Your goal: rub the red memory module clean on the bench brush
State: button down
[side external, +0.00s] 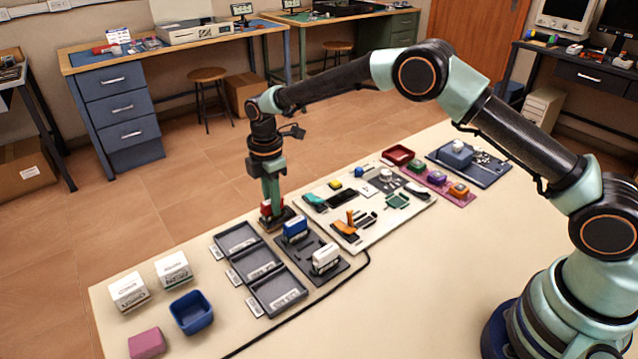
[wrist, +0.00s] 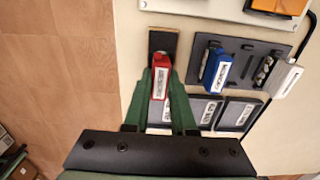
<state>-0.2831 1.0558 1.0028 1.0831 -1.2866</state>
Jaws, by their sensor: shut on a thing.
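My gripper (side external: 267,203) is shut on the red memory module (wrist: 161,80), which has a white label on top. In the side external view the red module (side external: 265,208) shows low between the fingers, at the bench brush (side external: 285,216). The fingers and module hide the rest of the brush. I cannot tell whether the module touches the brush.
A dark rack beside the brush holds a blue module (side external: 295,228) and a white module (side external: 326,258). Three grey labelled trays (side external: 238,238) lie in a row nearby. A pale board (side external: 374,228) with several parts lies to the right. A blue bin (side external: 191,312) stands front left.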

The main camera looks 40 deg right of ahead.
jog(key=shift+s+d+f, duration=0.1)
jog(key=shift+f, duration=0.05)
jog(key=shift+d, duration=0.95)
jog(key=shift+a, duration=0.1)
jog(key=shift+a, duration=0.95)
jog(key=shift+d, duration=0.15)
jog(key=shift+d, duration=0.9)
